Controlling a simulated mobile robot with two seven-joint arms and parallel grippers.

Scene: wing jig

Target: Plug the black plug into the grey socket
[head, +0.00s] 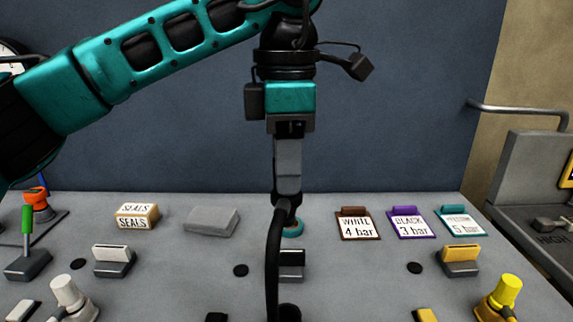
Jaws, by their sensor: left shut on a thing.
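My left gripper (287,203) hangs down from the teal arm at the centre of the head view. It is shut on the black plug (282,209), from which a thick black cable (272,265) runs down toward the front. The plug is above the bench, and the cable and fingers hide part of it. I cannot tell for sure which thing is the grey socket. A dark block with a light grey top (291,260) stands just in front of the gripper, partly behind the cable. My right gripper is not in view.
A teal ring (292,231) lies behind the plug. A grey block (211,222) and a SEALS box (136,216) stand left; several pressure cards (358,224) stand right. White (75,297) and yellow (500,297) capped fittings flank the front. A blue wall rises behind.

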